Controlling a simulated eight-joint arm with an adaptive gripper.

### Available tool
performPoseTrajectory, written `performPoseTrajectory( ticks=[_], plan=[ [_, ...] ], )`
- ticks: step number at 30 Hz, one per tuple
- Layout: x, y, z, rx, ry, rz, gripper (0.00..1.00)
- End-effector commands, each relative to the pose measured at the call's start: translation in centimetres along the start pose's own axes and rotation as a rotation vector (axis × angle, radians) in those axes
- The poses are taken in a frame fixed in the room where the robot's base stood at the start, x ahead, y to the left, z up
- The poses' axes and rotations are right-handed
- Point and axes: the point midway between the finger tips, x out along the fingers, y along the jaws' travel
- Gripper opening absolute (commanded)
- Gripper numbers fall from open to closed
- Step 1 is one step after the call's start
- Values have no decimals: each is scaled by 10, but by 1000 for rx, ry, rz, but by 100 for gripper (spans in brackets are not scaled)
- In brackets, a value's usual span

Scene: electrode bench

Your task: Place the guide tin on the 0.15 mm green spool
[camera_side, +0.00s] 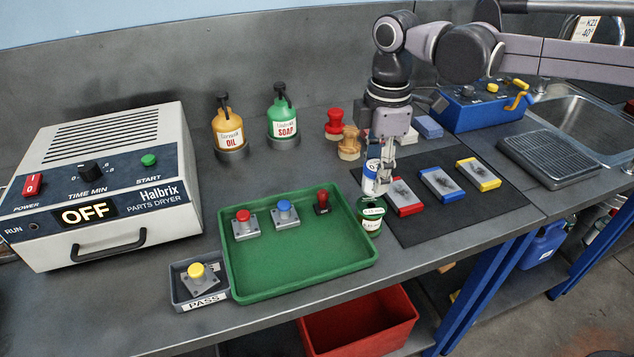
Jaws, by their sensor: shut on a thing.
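My gripper (382,172) points down at the left edge of the black mat, shut on a small white-and-blue cylinder (371,180). Its label shows a "0", but the rest is too small to read or is hidden by the fingers. I cannot tell for sure that it is the guide tin. A green spool (371,225) with white labels, apparently marked 0.15 mm, stands upright just below the held cylinder in the picture, by the green tray's right edge. Whether the cylinder and spool touch cannot be told from this angle.
A green tray (300,287) holds red, blue and dark-red knobbed parts. Red, blue and yellow blocks lie on the black mat (460,218) to the right. Red and tan stamps (349,143) stand behind my gripper. The parts dryer (95,180) is far left.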

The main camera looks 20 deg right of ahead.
Motion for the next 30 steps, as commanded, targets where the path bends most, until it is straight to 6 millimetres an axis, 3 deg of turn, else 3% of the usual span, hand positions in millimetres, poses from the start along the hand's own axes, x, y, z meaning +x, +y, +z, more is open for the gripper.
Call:
performPoseTrajectory(
  ticks=[9,21,22,24,30],
  plan=[
    [36,0,0,0,0,0,5],
    [41,0,0,0,0,0,5],
    [41,0,0,0,0,0,46],
    [41,0,0,0,0,0,63],
    [40,0,0,0,0,0,63]
  ],
)
